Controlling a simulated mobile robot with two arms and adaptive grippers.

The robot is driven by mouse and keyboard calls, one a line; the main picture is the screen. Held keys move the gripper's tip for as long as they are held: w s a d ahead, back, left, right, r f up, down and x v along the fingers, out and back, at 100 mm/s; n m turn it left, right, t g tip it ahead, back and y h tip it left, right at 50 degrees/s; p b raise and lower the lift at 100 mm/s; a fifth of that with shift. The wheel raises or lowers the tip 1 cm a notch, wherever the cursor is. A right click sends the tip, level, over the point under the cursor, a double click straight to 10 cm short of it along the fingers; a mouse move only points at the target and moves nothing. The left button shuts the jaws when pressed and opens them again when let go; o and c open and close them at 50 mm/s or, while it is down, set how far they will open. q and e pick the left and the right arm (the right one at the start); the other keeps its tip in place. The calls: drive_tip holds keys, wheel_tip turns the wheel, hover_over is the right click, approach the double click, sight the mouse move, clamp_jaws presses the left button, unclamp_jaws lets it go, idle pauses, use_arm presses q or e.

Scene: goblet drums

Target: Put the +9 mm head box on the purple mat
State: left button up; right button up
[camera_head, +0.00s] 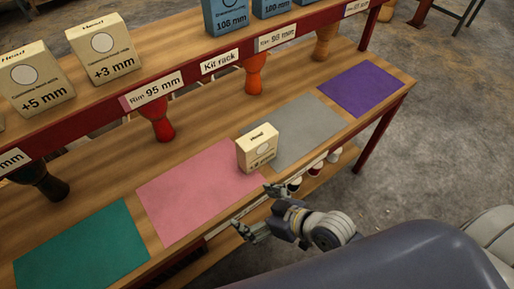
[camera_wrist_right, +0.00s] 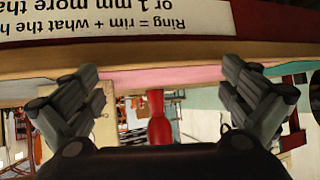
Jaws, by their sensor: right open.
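A small cream head box (camera_head: 256,154) stands upright on the bench where the pink mat and grey mat meet. Its number is too small to read surely. The purple mat (camera_head: 361,88) lies flat and bare at the right end of the bench. My right gripper (camera_head: 256,209) is open and empty at the bench's front edge, in front of the box and apart from it. Its two spread fingers also show in the right wrist view (camera_wrist_right: 163,82), with nothing between them. My left gripper is not in view.
The pink mat (camera_head: 190,195), grey mat (camera_head: 308,125) and teal mat (camera_head: 80,250) lie along the bench. A raised shelf behind holds a +5 mm box (camera_head: 38,85), a +3 mm box (camera_head: 103,52) and blue boxes (camera_head: 226,17). Goblet drums, one red (camera_head: 158,122), hang beneath it.

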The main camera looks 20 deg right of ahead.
drive_tip(key=shift+w+a+r+t+y, duration=0.6)
drive_tip(key=shift+w+r+t+y, duration=0.1)
drive_tip(key=shift+r+t+y, duration=0.15)
drive_tip(key=m+t+h, duration=0.2)
drive_tip(key=m+t, duration=0.1)
drive_tip(key=t, duration=0.4)
approach(263, 151)
drive_tip(key=w, duration=0.3)
drive_tip(key=x, duration=0.2)
drive_tip(key=a+x, duration=0.1)
drive_tip(key=x, duration=0.1)
drive_tip(key=shift+w+a+f, duration=0.1)
drive_tip(key=shift+f, duration=0.05)
drive_tip(key=shift+p+x, duration=0.7)
drive_tip(key=shift+x, duration=1.9)
drive_tip(key=shift+a, duration=0.1)
drive_tip(key=shift+r, duration=0.2)
drive_tip(key=c, duration=0.9)
